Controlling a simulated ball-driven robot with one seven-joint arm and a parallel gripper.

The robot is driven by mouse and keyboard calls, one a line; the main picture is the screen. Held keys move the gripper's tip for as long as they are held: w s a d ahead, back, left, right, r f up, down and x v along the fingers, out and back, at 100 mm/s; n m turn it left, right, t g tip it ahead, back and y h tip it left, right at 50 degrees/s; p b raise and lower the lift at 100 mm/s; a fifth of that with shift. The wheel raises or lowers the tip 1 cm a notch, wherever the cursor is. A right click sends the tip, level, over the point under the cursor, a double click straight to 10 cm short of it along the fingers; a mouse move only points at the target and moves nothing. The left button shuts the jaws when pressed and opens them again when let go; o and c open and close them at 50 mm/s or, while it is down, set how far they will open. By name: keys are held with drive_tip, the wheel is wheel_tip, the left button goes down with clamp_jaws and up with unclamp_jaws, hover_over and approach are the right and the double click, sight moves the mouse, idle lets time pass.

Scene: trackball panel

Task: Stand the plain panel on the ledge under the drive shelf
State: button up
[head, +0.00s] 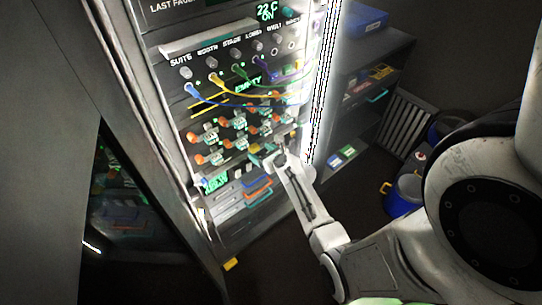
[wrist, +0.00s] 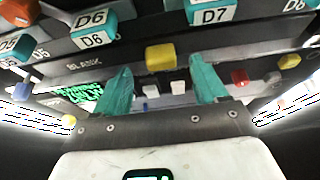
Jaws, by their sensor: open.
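My gripper (wrist: 160,70) is open in the wrist view, its two teal fingers apart. A yellow block (wrist: 160,57) shows between and beyond the fingertips; I cannot tell whether they touch it. Behind it runs a dark strip lettered BLANK (wrist: 84,65); I cannot tell whether this is the plain panel or the ledge. Above it are teal-tagged drives marked D6 (wrist: 97,39) and D7 (wrist: 212,16) on the drive shelf. In the head view my gripper (head: 277,155) is at the lower right of the drive rows (head: 240,132), and its fingers are hard to make out.
Blue and yellow cables (head: 245,102) hang above the drives. Below them is a bay with coloured handles (head: 258,188). Small red (wrist: 240,77) and yellow (wrist: 289,61) knobs lie right of my fingers. A shelf unit (head: 385,60) and blue bins (head: 405,195) stand at right.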

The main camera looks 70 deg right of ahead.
drive_tip(key=v, duration=0.8)
drive_tip(key=shift+s+r, duration=0.1)
idle(0.3)
drive_tip(key=w+a+f+n+g+y+b, duration=0.2)
drive_tip(key=a+n+y, duration=0.5)
drive_tip(key=a+n, duration=1.25)
drive_tip(key=s+a+r+n+g, duration=0.2)
drive_tip(key=s+a+n+g, duration=0.2)
drive_tip(key=n, duration=0.7)
drive_tip(key=s+a+r+n+g+b, duration=0.1)
drive_tip(key=s+a+n+g, duration=0.3)
drive_tip(key=s+a+n, duration=0.3)
drive_tip(key=n, duration=0.4)
drive_tip(key=shift+r+g, duration=0.3)
drive_tip(key=shift+r, duration=0.1)
drive_tip(key=shift+s, duration=0.15)
